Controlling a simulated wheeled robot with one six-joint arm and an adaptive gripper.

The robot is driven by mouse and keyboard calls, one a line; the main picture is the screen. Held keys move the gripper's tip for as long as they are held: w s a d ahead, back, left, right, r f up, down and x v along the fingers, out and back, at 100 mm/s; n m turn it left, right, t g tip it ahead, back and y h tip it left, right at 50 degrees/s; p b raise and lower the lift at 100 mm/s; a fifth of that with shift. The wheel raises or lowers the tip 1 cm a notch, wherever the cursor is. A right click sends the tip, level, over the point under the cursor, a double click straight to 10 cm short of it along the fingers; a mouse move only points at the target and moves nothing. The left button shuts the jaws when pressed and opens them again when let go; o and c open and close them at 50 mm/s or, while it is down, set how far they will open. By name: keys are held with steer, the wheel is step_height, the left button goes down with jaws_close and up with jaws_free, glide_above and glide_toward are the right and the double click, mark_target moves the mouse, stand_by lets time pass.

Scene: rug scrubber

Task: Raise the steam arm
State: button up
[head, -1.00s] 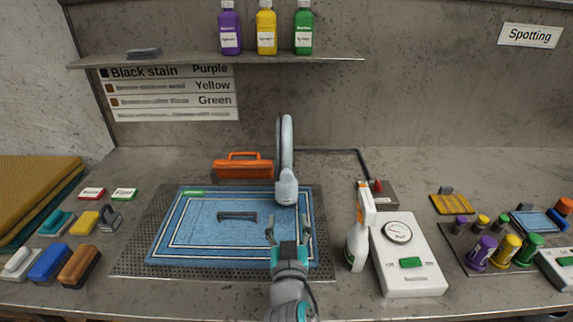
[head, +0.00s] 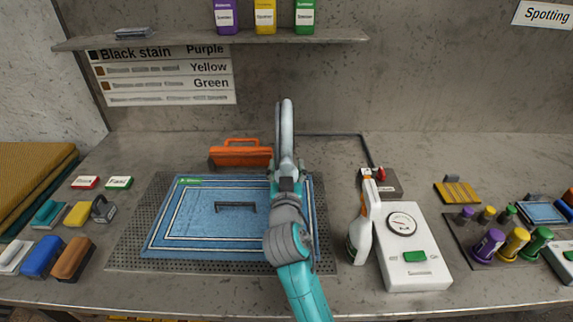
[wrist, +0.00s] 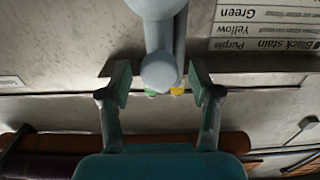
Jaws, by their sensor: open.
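The steam arm (head: 287,125) is a pale grey-blue curved tube that stands behind the blue rug (head: 217,227), bending over at the top, with its head end low over the rug. My gripper (head: 287,170) is at the steam arm's lower end in the head view and hides part of it. In the wrist view the steam arm's rounded end (wrist: 161,72) lies between the two open fingers of my gripper (wrist: 160,85), with gaps on both sides. The rug lies flat on a perforated grey plate (head: 130,250), with a dark bracket-shaped mark on it.
An orange toolbox-like item (head: 240,153) stands left of the steam arm. A spray bottle (head: 360,228) and a white gauge box (head: 415,255) stand close to the right. Brushes (head: 42,257) lie at left. A shelf (head: 200,40) with bottles hangs above.

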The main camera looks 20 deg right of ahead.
steer(key=shift+w+d, duration=0.2)
steer(key=shift+w, duration=0.45)
jaws_close()
steer(key=shift+r, duration=0.15)
